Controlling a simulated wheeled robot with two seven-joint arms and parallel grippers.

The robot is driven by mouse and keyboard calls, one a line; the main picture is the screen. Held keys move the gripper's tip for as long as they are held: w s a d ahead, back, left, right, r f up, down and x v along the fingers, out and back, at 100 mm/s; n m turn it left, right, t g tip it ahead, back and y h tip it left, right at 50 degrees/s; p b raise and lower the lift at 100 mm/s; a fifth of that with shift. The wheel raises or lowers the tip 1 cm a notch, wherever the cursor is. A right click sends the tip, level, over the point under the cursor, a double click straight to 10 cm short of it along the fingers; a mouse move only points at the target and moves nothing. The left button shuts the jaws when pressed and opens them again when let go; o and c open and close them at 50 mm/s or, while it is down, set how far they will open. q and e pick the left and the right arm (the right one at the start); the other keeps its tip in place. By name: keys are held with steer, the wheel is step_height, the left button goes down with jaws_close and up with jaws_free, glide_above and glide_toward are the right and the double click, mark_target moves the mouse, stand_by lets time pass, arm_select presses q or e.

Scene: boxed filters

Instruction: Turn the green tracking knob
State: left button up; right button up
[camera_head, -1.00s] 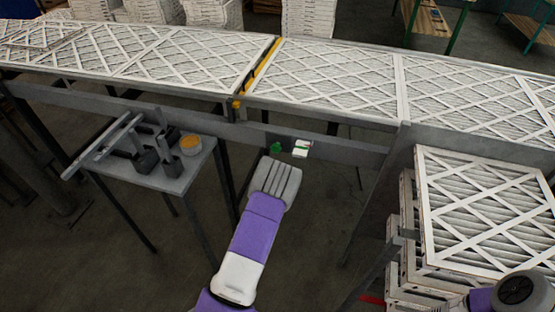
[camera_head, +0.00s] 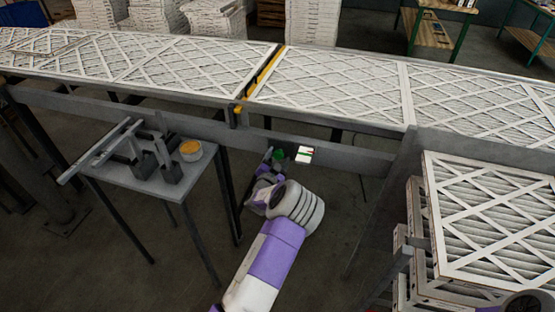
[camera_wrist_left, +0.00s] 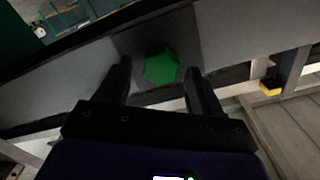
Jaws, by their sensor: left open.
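The green tracking knob (camera_head: 279,155) is on the side rail of the conveyor, beside a small white label (camera_head: 304,154). In the left wrist view the green knob (camera_wrist_left: 161,69) looks many-sided and sits on a dark grey plate, between and beyond my fingertips. My left gripper (camera_head: 268,162) is just left of and close to the knob in the head view. Its two dark fingers (camera_wrist_left: 158,82) are apart with nothing held; I cannot tell whether either touches the knob.
The conveyor (camera_head: 330,151) carries flat white filters. A small grey table (camera_head: 160,188) with a metal fixture and a round orange-topped container (camera_head: 190,151) stands left of my arm. Stacked boxed filters (camera_head: 490,215) stand at the right.

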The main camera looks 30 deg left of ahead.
arm_select(q)
steer(key=shift+w, duration=0.15)
steer(key=shift+c, duration=0.4)
steer(key=c, duration=1)
steer(key=m+b, duration=0.2)
steer(key=m, duration=0.1)
steer(key=shift+f, duration=0.15)
steer(key=shift+d+m+b, duration=0.1)
steer(key=shift+m+b, duration=1.3)
steer(key=shift+m, duration=1)
